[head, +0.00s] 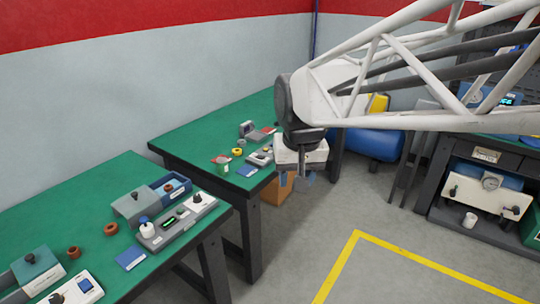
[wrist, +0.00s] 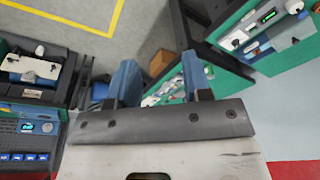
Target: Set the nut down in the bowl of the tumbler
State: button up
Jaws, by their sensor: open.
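My gripper (head: 304,178) hangs above the floor, just right of the far green table. In the wrist view its two blue fingers (wrist: 160,80) stand wide apart with nothing between them. I cannot tell for sure which small thing is the nut. Brown ring-shaped pieces lie on the near table, one (head: 110,229) beside the grey box and another (head: 73,253) farther left. A third brown ring (head: 168,188) sits in a blue tray. A small yellow ring (head: 237,152) lies on the far table. I cannot make out the tumbler or its bowl with certainty.
The near green table (head: 110,180) carries a grey control unit (head: 178,222), a blue open tray (head: 184,188) and a grey box (head: 131,207). The far green table (head: 190,148) holds several small items. A workbench with a white unit (head: 485,198) stands right. Open floor lies between.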

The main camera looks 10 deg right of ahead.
jog(key=s+d+f, duration=0.2)
jog(key=s, duration=0.5)
jog(key=s+d+f, duration=0.2)
jog(key=s, duration=0.5)
jog(key=shift+s+f+n, duration=0.15)
jog(key=shift+f+n, duration=0.15)
jog(key=shift+f, duration=0.1)
dwell(0.5)
